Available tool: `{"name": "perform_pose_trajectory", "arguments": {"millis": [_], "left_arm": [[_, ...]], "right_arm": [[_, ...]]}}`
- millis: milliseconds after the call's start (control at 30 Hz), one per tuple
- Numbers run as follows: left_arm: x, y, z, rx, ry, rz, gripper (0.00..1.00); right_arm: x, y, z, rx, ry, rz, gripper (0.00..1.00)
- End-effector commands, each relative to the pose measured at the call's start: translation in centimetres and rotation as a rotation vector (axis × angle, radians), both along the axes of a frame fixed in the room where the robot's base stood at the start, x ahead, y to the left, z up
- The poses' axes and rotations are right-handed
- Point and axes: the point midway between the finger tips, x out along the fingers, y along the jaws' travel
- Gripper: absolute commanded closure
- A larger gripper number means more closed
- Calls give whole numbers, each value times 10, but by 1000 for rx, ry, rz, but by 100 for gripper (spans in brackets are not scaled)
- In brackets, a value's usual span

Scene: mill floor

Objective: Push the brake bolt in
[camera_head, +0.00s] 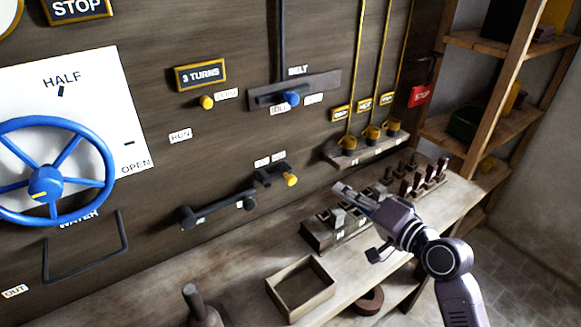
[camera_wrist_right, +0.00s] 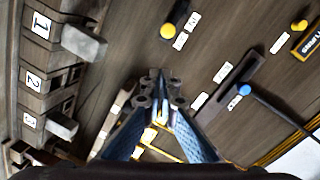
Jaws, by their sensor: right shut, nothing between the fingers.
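A bolt with a yellow knob (camera_head: 291,180) sits in a short dark bracket (camera_head: 268,173) low on the wooden wall, under two small white labels too small to read; I take it for the brake bolt. The yellow knob also shows at the top of the right wrist view (camera_wrist_right: 167,31). My right gripper (camera_head: 343,188) is shut and empty, to the right of the knob and apart from it, above the bench. Its fingertips come together in the right wrist view (camera_wrist_right: 158,82). My left gripper is not in view.
A numbered block with grey pegs (camera_head: 318,236) stands on the bench beneath my right gripper. An open wooden box (camera_head: 300,288) is nearer. The blue-knobbed belt lever (camera_head: 291,98) and a shelf with yellow cups (camera_head: 365,150) are on the wall. A blue wheel (camera_head: 100,150) is left.

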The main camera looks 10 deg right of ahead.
Motion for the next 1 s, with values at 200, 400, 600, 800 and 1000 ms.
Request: {"name": "perform_pose_trajectory", "arguments": {"millis": [200, 400, 600, 800, 1000], "left_arm": [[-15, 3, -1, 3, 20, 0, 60], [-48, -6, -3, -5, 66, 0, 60], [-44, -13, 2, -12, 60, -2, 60], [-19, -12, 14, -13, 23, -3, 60], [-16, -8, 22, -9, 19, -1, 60]], "right_arm": [[4, -6, 9, 33, -17, -11, 100], [4, -5, 8, 31, -16, -10, 100], [17, 0, 8, 35, -16, -10, 100], [54, 14, 6, 34, -17, -8, 100], [90, 27, 0, 34, -16, -10, 100]]}}
